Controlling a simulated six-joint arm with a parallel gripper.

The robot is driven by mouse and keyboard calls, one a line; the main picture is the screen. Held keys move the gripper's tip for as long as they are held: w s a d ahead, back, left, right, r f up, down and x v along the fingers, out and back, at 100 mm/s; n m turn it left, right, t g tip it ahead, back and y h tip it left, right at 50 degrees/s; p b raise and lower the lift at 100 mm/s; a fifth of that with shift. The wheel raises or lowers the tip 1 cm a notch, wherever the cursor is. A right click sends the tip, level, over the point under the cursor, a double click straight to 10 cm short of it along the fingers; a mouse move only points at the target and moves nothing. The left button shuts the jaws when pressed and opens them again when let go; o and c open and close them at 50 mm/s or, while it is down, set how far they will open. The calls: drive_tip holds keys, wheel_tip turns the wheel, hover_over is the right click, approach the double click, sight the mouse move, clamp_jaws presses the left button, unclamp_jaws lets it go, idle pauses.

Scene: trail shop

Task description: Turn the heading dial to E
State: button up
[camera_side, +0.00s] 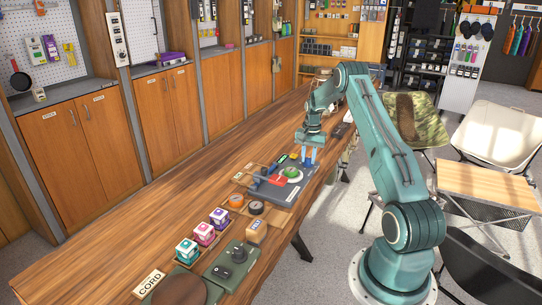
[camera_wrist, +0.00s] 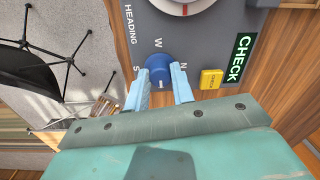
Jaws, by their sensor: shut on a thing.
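The heading dial is a blue knob (camera_wrist: 158,66) on the grey panel (camera_wrist: 205,30) in the wrist view. My gripper (camera_wrist: 162,84) has its two light blue fingers shut on the knob's sides. The letter W is above the knob, N to its right and S to its left. The side opposite W is hidden by my gripper. A small pale mark seems to show on the knob's lower part, away from W. In the side view my gripper (camera_side: 310,156) points down at the panel's far end, and the knob cannot be made out there.
A yellow button (camera_wrist: 212,79) and a green CHECK label (camera_wrist: 236,58) lie right of the dial. Coloured boxes (camera_side: 204,234) and a green device (camera_side: 232,262) stand nearer on the bench.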

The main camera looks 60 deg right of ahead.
sight(309, 159)
idle(0.4)
drive_tip(key=o, duration=1)
drive_tip(key=shift+r, duration=0.15)
wheel_tip(309, 159, up, 14)
drive_tip(key=shift+s+f, duration=0.2)
